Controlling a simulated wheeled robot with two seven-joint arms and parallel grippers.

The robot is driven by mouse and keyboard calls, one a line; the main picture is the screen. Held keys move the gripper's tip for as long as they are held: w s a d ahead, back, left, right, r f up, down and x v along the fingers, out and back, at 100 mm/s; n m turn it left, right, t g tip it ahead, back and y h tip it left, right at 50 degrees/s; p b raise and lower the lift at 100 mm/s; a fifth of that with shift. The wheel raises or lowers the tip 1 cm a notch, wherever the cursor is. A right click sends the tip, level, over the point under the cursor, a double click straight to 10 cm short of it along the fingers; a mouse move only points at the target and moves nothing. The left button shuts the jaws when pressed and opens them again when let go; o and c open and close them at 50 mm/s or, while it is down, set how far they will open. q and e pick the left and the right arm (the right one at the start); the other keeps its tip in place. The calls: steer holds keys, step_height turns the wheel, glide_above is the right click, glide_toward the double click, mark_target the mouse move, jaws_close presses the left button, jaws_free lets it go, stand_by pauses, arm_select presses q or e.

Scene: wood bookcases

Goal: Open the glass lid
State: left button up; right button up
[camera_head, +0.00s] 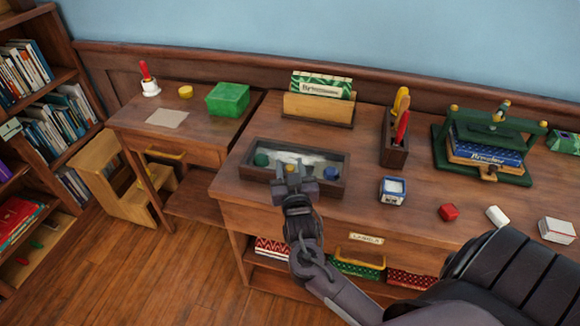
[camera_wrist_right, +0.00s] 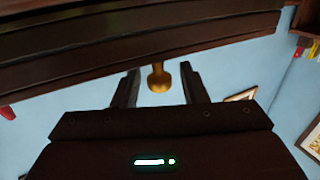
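A dark wooden box (camera_head: 258,173) lies on the desk in the head view. Its top shows pale streaks like glass reflections over several small round things inside; the lid looks flat and shut. My right gripper (camera_head: 294,182) is at the box's front edge and hides its middle. In the right wrist view, a brass knob (camera_wrist_right: 159,77) sits between the two dark fingers of this gripper (camera_wrist_right: 160,88). The fingers are apart, with a gap on each side of the knob. My left gripper is not in view.
A green book press (camera_head: 485,150) is farther right. A drawer handle (camera_head: 362,261) sticks out below.

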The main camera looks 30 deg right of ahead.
jaws_close()
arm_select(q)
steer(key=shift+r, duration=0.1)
